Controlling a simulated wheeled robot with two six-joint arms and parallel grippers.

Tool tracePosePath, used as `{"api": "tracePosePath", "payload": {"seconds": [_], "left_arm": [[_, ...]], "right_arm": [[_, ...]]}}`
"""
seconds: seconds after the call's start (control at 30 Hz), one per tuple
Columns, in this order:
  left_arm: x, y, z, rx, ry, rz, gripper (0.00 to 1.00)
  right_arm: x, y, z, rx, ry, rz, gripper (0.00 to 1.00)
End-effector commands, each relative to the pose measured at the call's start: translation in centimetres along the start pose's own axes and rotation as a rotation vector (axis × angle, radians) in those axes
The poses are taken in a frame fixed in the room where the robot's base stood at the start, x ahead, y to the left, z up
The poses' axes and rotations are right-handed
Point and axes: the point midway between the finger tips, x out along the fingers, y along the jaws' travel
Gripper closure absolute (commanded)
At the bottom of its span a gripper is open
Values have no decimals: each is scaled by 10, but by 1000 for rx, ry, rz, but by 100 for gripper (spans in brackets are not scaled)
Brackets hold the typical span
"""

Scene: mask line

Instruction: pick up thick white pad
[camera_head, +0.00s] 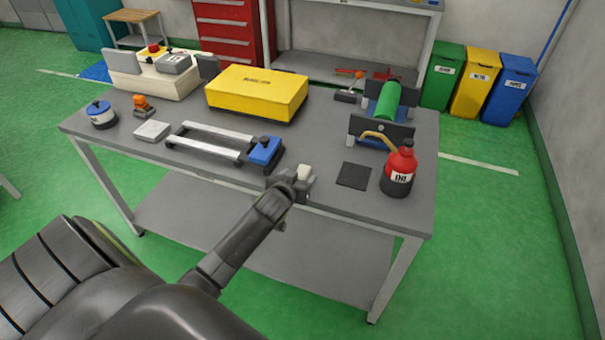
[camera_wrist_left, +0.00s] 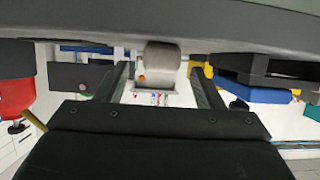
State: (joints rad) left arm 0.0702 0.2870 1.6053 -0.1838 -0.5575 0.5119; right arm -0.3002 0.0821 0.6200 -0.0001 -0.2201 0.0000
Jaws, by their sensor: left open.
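A flat, square white pad (camera_head: 152,130) lies at the left front of the grey table (camera_head: 330,128). My left gripper (camera_head: 302,183) is open at the table's front edge, to the right of the blue-ended frame and far from that pad. A small pale block (camera_head: 305,172) shows at its fingertips. In the left wrist view a pale rounded piece (camera_wrist_left: 162,62) shows between the two spread fingers of my left gripper (camera_wrist_left: 162,88); I cannot tell whether they touch it. My right gripper is not in view.
A metal rail frame with a blue block (camera_head: 265,150) lies left of my gripper. A black square mat (camera_head: 354,175) and a red ink bottle (camera_head: 400,165) stand to the right. A yellow box (camera_head: 257,92), a green roller (camera_head: 388,101) and a blue-lidded pot (camera_head: 101,115) are further off.

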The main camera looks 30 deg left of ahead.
Motion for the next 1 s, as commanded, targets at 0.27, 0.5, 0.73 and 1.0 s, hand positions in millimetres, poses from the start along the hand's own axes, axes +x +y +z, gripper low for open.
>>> {"api": "tracePosePath", "payload": {"seconds": [0.27, 0.5, 0.73, 1.0], "left_arm": [[30, 0, 1, 0, 1, 1, 38], [37, -1, 1, 0, 1, 0, 38], [36, -1, 1, 0, 1, 0, 50], [36, -1, 1, 0, 0, 0, 85]], "right_arm": [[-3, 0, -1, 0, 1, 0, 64], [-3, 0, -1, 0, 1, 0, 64], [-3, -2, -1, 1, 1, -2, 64], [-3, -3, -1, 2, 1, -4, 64]]}}
